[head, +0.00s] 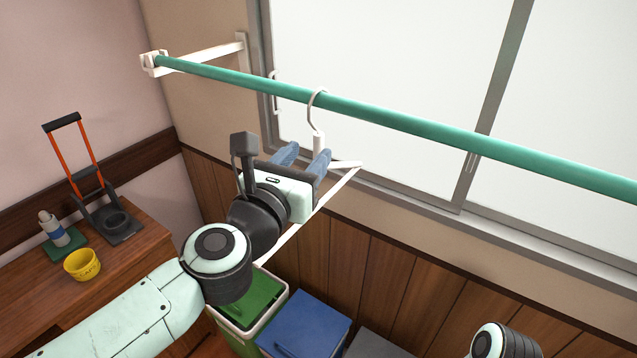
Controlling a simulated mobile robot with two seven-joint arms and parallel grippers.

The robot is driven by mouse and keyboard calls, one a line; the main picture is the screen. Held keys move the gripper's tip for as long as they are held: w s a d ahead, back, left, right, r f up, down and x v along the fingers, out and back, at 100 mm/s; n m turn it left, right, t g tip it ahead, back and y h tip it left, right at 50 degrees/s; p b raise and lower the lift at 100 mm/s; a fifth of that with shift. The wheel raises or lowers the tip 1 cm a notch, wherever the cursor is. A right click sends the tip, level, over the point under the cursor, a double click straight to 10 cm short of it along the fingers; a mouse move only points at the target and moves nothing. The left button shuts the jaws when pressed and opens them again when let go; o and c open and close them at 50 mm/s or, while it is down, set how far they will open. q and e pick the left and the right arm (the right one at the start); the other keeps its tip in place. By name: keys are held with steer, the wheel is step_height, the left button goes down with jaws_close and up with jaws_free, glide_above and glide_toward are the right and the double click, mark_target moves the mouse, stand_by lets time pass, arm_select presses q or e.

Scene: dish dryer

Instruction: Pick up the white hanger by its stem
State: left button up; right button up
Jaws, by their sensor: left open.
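The white hanger (347,179) hangs by its hook from the green rod (411,124). Its stem (319,146) runs down below the hook, and part of its lower body is hidden behind my left gripper. My left gripper (305,158) is open, with its two blue-grey fingers pointing up and away toward the stem. In this view the stem appears close to the right finger; I cannot tell whether it lies between the fingers. My right gripper is not in view; only a piece of what looks like my right arm shows at the bottom right.
The green rod crosses in front of a window (390,60), held by a white bracket (205,52) at left. Below are a green bin (250,300), a blue bin (303,325) and a grey one.

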mark_target(316, 141)
arm_select(q)
steer(key=p+x, duration=0.1)
steer(key=x, duration=0.5)
steer(key=shift+w+r, duration=0.2)
steer(key=shift+w, duration=0.05)
steer(key=shift+s+a, duration=0.1)
steer(key=shift+s, duration=0.1)
steer(key=shift+c, duration=1.2)
jaws_close()
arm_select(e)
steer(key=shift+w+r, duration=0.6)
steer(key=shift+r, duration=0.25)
